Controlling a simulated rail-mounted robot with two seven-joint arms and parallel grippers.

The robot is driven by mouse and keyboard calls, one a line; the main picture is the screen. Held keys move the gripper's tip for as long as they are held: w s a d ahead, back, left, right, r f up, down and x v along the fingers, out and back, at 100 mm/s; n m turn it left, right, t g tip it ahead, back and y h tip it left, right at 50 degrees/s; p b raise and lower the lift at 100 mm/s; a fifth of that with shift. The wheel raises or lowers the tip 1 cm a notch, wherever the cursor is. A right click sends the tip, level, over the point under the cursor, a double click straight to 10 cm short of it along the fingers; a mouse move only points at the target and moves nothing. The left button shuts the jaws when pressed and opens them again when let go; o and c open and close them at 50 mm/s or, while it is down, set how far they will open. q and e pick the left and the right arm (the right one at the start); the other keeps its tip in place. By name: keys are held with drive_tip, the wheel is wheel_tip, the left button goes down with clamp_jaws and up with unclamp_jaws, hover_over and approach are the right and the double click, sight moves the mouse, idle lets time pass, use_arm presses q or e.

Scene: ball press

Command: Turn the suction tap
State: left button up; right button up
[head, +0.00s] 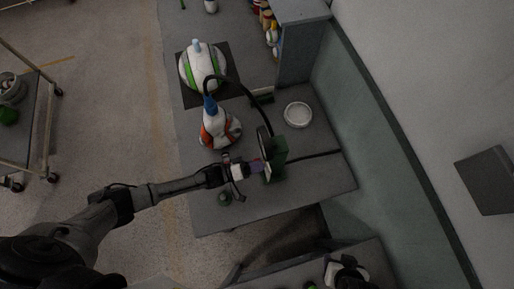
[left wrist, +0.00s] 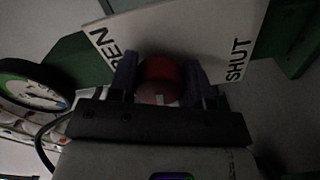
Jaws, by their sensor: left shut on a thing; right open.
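The suction tap shows in the left wrist view as a round red knob (left wrist: 160,72) in front of a white plate (left wrist: 190,35) lettered "SHUT" on the right and a partly hidden word on the left. My left gripper (left wrist: 165,85) is shut on this knob, with one dark finger on either side. In the head view my left gripper (head: 258,166) reaches the green tap stand (head: 277,160) on the table; the knob is mostly hidden there.
A dial gauge (left wrist: 35,88) stands left of the plate. A black hose (head: 258,100) arcs from the white and orange flask-like object (head: 217,129) toward the stand. A white and green ball (head: 203,67) sits behind on a dark mat. A white dish (head: 298,114) lies right.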

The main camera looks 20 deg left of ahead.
use_arm(q)
drive_tip(key=shift+n, duration=0.9)
drive_tip(key=o, duration=0.9)
drive_tip(key=shift+b+v, duration=1.15)
drive_tip(key=shift+v, duration=5.75)
